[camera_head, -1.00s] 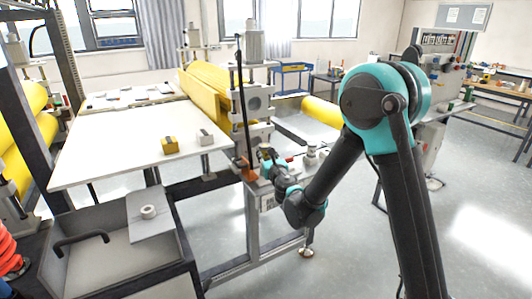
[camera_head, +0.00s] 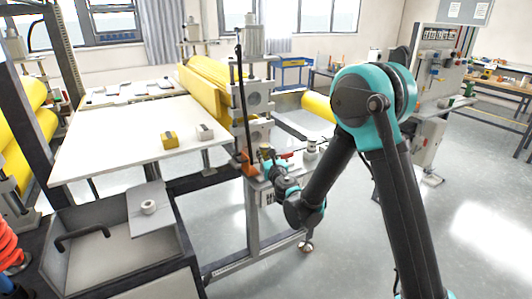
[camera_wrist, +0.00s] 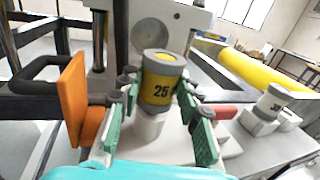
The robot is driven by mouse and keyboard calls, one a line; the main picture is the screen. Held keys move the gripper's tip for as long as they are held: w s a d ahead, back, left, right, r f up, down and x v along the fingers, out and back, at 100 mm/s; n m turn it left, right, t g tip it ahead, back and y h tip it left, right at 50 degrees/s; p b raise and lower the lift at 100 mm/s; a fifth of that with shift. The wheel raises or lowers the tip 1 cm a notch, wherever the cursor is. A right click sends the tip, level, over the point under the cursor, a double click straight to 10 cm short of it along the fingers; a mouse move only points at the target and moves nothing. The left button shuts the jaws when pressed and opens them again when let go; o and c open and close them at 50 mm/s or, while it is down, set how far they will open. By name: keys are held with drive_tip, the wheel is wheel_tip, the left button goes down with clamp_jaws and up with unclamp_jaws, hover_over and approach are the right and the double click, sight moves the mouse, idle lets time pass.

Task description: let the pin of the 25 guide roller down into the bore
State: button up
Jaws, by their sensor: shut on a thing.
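The 25 guide roller (camera_wrist: 160,80) is a grey cylinder with a yellow band and a black "25", upright in the wrist view. My gripper (camera_wrist: 163,88) is shut on it, its green-padded fingers on either side. A pale cylindrical part (camera_wrist: 148,127) shows directly below the roller; I cannot tell whether it is the pin or a stand. The bore is not clearly visible.
An orange block (camera_wrist: 73,100) stands close left of my fingers, and a red part (camera_wrist: 224,112) is close right. A second numbered roller (camera_wrist: 271,101) stands on a white block farther right. The machine's grey upright (camera_head: 252,100) rises just behind my gripper.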

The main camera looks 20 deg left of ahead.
drive_tip(key=shift+f, duration=0.7)
drive_tip(key=o, duration=1.3)
wheel_tip(320, 180, up, 10)
